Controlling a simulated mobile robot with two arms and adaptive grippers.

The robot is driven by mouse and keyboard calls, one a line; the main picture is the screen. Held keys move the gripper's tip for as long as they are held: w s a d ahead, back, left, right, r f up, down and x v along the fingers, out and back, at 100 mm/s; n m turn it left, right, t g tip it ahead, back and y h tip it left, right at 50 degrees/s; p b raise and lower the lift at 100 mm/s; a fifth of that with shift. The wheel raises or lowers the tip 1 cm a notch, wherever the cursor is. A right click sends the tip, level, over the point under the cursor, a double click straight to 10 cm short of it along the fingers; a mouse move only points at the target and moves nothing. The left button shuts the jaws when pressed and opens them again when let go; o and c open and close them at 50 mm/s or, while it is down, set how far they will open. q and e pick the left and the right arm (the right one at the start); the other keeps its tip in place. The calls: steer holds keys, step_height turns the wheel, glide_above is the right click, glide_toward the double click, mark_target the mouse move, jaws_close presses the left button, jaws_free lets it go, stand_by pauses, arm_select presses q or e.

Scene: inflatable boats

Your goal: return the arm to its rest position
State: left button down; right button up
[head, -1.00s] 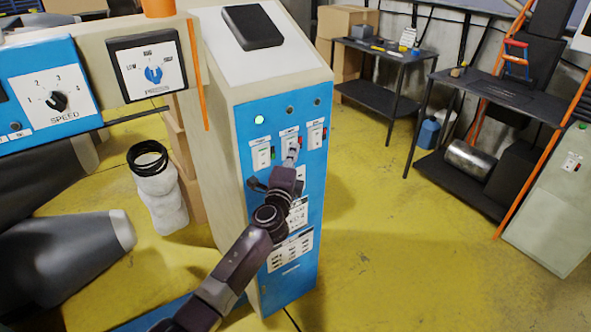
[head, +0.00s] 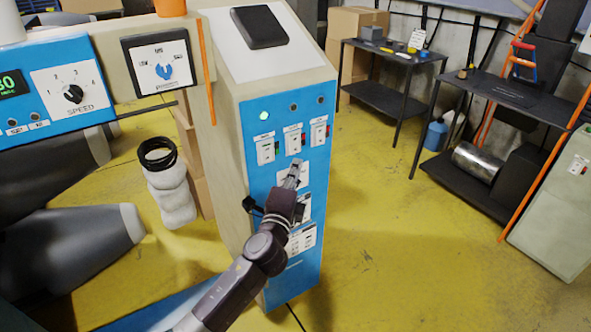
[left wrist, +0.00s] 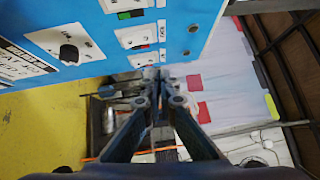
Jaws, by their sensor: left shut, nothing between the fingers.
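My left arm reaches in from the bottom of the head view. Its gripper (head: 296,170) is shut and empty, in front of the blue control cabinet (head: 263,103), just below the middle one of three switches (head: 294,140). In the left wrist view the closed fingertips (left wrist: 162,78) point past the cabinet's blue panel (left wrist: 190,28). A gap to the panel is hard to judge in the head view. The gripper and arm hide part of the lower labels. My right gripper is not in view.
Black tables (head: 393,55) stand at the back right. The yellow floor (head: 400,230) right of the cabinet is clear.

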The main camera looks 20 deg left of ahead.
arm_select(q)
steer(key=shift+s, duration=0.3)
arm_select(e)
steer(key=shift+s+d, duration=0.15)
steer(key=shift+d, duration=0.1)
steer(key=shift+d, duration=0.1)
arm_select(q)
steer(key=s+f+n+g, duration=0.3)
steer(key=f+g, duration=0.1)
steer(key=f, duration=1.8)
steer(key=s+a+f+n+g+h, duration=0.1)
steer(key=s+f+n+g, duration=0.15)
steer(key=s+f, duration=0.65)
steer(key=s+f+n+g, duration=0.1)
steer(key=s+f+g, duration=0.3)
steer(key=f, duration=0.8)
steer(key=s+f+n+g+h, duration=0.1)
steer(key=s+f+n+g, duration=0.1)
steer(key=s+f, duration=0.7)
steer(key=s+f+n+g, duration=0.1)
steer(key=s+f+n, duration=0.1)
steer(key=s+f, duration=0.75)
steer(key=s+f+n+g, duration=0.2)
steer(key=s, duration=1)
steer(key=s+f+n+g, duration=0.1)
steer(key=s+n+g, duration=0.1)
steer(key=s, duration=1.1)
steer(key=shift+d+f+n, duration=0.35)
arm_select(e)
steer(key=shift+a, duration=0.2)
